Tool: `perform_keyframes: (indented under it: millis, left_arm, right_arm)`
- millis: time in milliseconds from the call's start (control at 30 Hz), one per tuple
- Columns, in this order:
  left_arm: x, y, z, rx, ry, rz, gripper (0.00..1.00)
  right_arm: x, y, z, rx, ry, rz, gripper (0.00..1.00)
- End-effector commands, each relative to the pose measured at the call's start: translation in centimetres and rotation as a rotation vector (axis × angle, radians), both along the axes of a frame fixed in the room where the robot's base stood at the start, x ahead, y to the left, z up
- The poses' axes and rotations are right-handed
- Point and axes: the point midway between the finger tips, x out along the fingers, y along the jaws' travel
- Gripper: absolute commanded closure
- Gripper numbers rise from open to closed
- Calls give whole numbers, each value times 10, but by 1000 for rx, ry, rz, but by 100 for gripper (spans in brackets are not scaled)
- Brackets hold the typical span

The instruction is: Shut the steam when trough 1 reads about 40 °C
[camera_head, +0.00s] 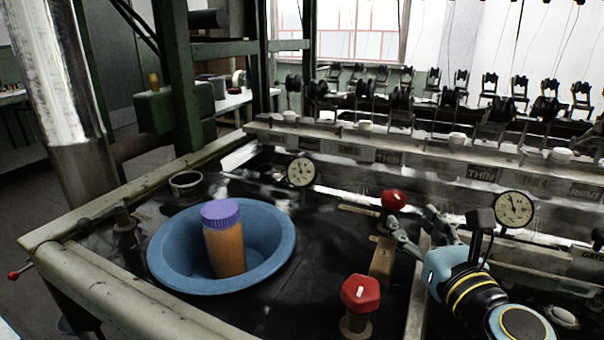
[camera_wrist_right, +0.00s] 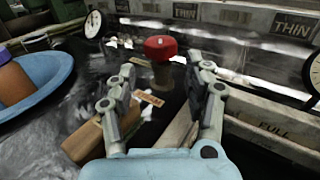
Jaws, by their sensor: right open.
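A red valve knob (camera_head: 393,201) with a white mark stands on the dark trough near the far rail. A second red knob (camera_head: 360,292) stands nearer. My right gripper (camera_head: 411,216) is open and empty, just right of the far knob. In the right wrist view, a red knob (camera_wrist_right: 160,46) shows beyond and between the open fingertips (camera_wrist_right: 162,68), apart from them. A round white dial gauge (camera_head: 301,172) stands at the trough's far side, and another dial (camera_head: 515,208) stands at the right. Their readings are too small to tell. My left gripper is out of view.
A blue basin (camera_head: 165,250) holds an orange jar (camera_head: 225,252) with a purple lid, left of the knobs. A wooden block (camera_head: 382,258) lies between the knobs. A rail with labels, one reading THIN (camera_head: 481,174), runs behind. A red-tipped lever (camera_head: 14,275) sticks out at left.

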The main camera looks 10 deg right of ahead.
Motion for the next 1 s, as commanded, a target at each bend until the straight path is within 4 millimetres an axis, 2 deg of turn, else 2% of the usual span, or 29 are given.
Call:
perform_keyframes:
  millis: [433, 467, 567, 633, 867, 1000]
  left_arm:
    - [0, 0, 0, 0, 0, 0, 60]
    - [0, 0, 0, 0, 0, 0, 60]
    - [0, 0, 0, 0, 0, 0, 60]
    - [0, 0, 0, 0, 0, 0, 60]
    - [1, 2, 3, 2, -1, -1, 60]
    - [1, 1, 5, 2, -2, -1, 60]
  right_arm:
    - [0, 0, 0, 0, 0, 0, 48]
    - [0, 0, 0, 0, 0, 0, 47]
    - [1, -1, 1, -3, 0, 13, 34]
    - [4, -2, 3, -11, 0, 52, 34]
    - [23, -18, 19, -67, 73, 397, 34]
    - [22, -40, 32, -104, 193, 605, 34]
